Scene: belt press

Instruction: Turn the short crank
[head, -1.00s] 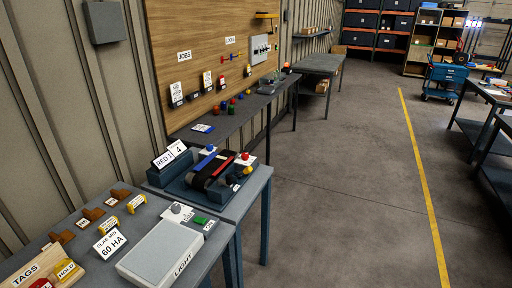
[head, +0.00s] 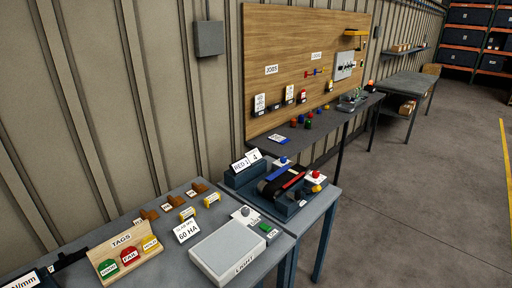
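The belt press (head: 284,190) stands on the bench top, a dark belt unit on a blue base. A blue bar (head: 273,172) and a red bar (head: 293,180) lie across its top. A blue knob (head: 283,160) is at its back and a red knob (head: 316,174) at its right, both by white plates. I cannot tell which part is the short crank at this size. Neither of my grippers is in view.
On the near bench are a light box (head: 229,255), a TAGS rack (head: 124,255), a 60 HA card (head: 187,231) and several yellow and brown blocks. The floor (head: 420,190) at the right is clear.

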